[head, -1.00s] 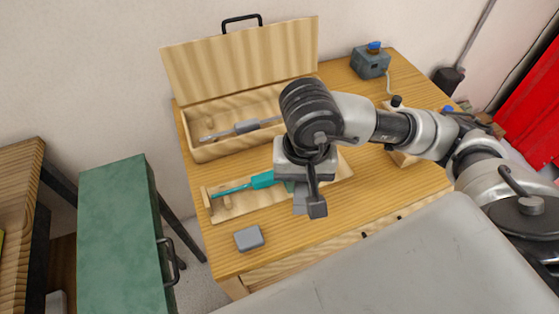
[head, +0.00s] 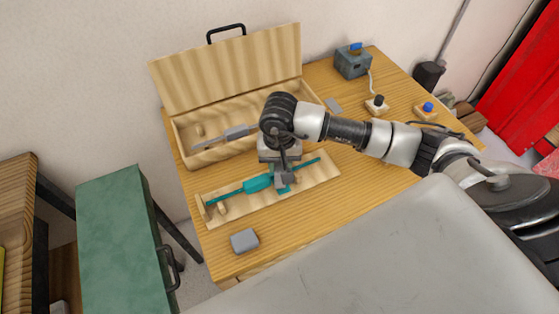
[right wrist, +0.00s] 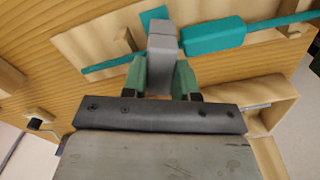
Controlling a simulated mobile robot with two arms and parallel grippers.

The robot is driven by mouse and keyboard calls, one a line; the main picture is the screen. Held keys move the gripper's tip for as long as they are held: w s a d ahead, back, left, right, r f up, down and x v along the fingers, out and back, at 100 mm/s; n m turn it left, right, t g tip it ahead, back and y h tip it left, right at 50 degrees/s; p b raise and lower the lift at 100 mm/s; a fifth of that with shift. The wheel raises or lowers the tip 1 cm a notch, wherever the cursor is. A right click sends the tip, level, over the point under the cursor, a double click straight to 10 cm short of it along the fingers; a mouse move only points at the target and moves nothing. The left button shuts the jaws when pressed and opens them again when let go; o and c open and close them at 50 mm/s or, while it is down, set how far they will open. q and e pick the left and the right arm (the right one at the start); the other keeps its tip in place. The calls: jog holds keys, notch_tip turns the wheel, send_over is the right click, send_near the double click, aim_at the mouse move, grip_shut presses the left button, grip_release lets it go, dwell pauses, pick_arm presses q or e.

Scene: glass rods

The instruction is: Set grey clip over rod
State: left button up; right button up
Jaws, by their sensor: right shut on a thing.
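The teal rod (head: 228,195), with a thicker teal sleeve (head: 258,183), lies along a pale wooden tray (head: 237,210) on the table. My right gripper (head: 284,180) is over the rod, right of the sleeve in the head view. In the right wrist view its green-tipped fingers (right wrist: 173,78) are shut on the grey clip (right wrist: 162,45). The clip overlaps the thin part of the rod (right wrist: 110,64), beside the sleeve (right wrist: 215,35). A teal square (right wrist: 154,17) shows at its far end. Whether clip and rod touch is unclear. My left gripper is not in view.
An open wooden case (head: 195,155) behind the tray holds a grey rod (head: 225,138). A grey block (head: 244,241) sits at the table's front left. A blue-knobbed box (head: 352,64) and two small knob blocks stand at right. The table front is mostly clear.

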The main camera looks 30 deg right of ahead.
jog(key=shift+w+f, duration=0.1)
jog(key=shift+f, duration=0.75)
jog(key=o, duration=1)
jog(key=shift+r, duration=0.1)
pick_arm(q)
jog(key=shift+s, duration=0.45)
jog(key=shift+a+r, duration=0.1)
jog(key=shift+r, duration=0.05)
pick_arm(e)
jog(key=shift+r, duration=0.1)
